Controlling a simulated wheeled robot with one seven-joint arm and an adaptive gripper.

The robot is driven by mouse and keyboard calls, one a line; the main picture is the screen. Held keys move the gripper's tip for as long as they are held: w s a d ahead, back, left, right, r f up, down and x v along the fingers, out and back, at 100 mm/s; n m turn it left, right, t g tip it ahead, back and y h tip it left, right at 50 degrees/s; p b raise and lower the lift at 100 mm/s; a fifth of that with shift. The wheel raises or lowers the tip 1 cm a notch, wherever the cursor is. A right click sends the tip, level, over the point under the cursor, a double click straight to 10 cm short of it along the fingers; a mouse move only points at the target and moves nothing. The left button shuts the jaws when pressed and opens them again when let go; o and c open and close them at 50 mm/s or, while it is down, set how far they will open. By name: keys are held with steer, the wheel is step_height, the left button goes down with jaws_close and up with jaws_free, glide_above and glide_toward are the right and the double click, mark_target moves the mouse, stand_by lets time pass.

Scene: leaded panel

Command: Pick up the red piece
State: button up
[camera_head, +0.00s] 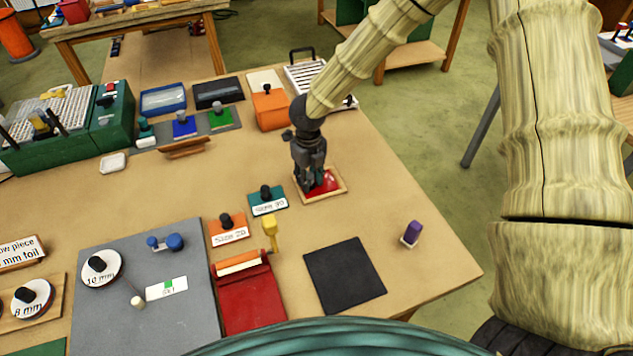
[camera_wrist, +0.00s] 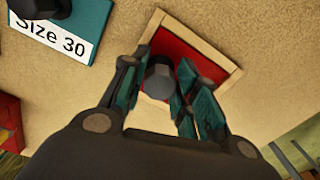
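The red piece (camera_head: 329,181) lies flat in a shallow wooden frame (camera_head: 339,192) near the right side of the table. It also shows in the wrist view (camera_wrist: 211,69), with a dark round knob (camera_wrist: 160,75) standing on it. My gripper (camera_head: 316,183) points down over the piece. In the wrist view its teal-padded fingers (camera_wrist: 160,88) stand on either side of the knob, low and close to it. A narrow gap shows on the left side of the knob, so the fingers look open. The fingers and palm hide part of the piece.
A teal "Size 30" block (camera_head: 268,203) and an orange "Size 20" block (camera_head: 228,233) sit to the left. A black mat (camera_head: 345,275) and a purple-topped item (camera_head: 412,232) lie nearer. An orange block (camera_head: 270,110) stands behind. The table's right edge is close.

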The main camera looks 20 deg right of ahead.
steer(key=c, duration=0.3)
steer(key=shift+r+b, duration=0.55)
steer(key=shift+r, duration=0.3)
steer(key=shift+s+a+r+b, duration=0.1)
steer(key=shift+s+r+b, duration=0.1)
steer(key=shift+r+b, duration=0.55)
steer(key=s+a+b, duration=0.1)
steer(key=s+a, duration=0.1)
steer(key=s, duration=0.2)
steer(key=s+a+r+b, duration=0.1)
steer(key=s+a+b, duration=0.1)
steer(key=s, duration=0.3)
steer(key=s+a+r+b, duration=0.1)
steer(key=s, duration=0.4)
steer(key=shift+s+a+b, duration=0.25)
steer(key=shift+a+b, duration=0.05)
steer(key=shift+a, duration=0.1)
steer(key=o, duration=0.4)
steer(key=shift+c, duration=0.2)
steer(key=c, duration=0.4)
